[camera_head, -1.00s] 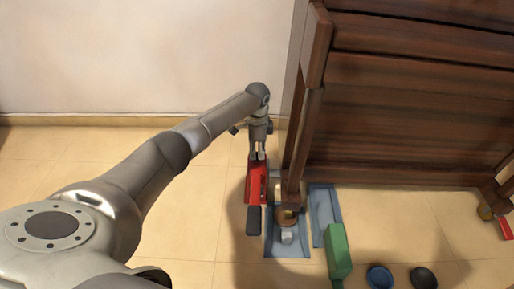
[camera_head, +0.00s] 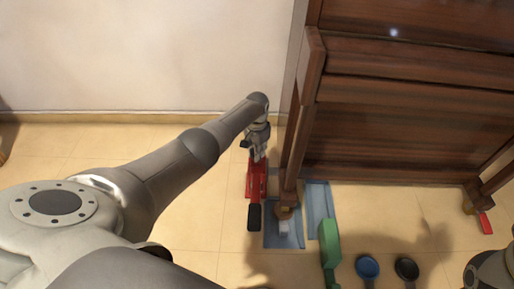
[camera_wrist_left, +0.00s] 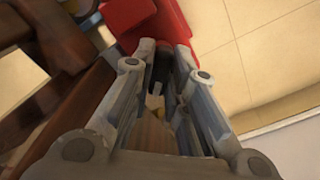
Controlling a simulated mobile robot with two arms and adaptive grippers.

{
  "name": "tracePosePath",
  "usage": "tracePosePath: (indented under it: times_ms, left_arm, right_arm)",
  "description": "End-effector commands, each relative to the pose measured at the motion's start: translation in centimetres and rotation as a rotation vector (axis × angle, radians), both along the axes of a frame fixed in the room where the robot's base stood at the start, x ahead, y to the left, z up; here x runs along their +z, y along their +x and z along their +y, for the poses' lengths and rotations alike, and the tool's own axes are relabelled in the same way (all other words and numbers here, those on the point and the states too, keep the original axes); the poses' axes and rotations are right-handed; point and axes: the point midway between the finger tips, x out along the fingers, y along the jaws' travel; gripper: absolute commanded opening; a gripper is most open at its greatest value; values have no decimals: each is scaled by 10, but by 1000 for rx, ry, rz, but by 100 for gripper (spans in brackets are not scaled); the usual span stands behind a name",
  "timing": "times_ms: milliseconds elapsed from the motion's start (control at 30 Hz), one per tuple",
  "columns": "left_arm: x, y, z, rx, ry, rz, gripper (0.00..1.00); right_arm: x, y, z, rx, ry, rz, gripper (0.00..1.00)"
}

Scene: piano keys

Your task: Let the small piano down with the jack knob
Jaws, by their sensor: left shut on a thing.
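The small piano (camera_head: 390,120) is dark brown wood, with its near left leg (camera_head: 290,190) over a blue-grey plate (camera_head: 284,238). A red jack (camera_head: 256,182) with a black handle end (camera_head: 254,217) lies on the floor just left of that leg. My left gripper (camera_head: 259,155) comes down at the jack's far end. In the left wrist view its fingers (camera_wrist_left: 168,85) are shut on the jack knob, which is mostly hidden between them; the red jack body (camera_wrist_left: 150,20) shows beyond. My right gripper is out of view.
A second blue-grey plate (camera_head: 321,208) lies right of the leg. A green object (camera_head: 329,245), a blue cup (camera_head: 367,267) and a black cup (camera_head: 406,269) are on the floor nearby. Another red piece (camera_head: 486,222) is by the right leg.

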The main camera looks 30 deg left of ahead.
Motion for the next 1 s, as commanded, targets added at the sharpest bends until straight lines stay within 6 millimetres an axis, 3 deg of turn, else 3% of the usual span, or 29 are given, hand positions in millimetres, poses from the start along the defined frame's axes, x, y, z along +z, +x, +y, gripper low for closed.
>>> tracePosePath:
  times_ms: [500,1000]
  left_arm:
    - [1,0,-1,465,-2,2,0]
    - [0,0,-1,690,0,1,0]
  right_arm:
    - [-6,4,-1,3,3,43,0]
    - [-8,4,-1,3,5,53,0]
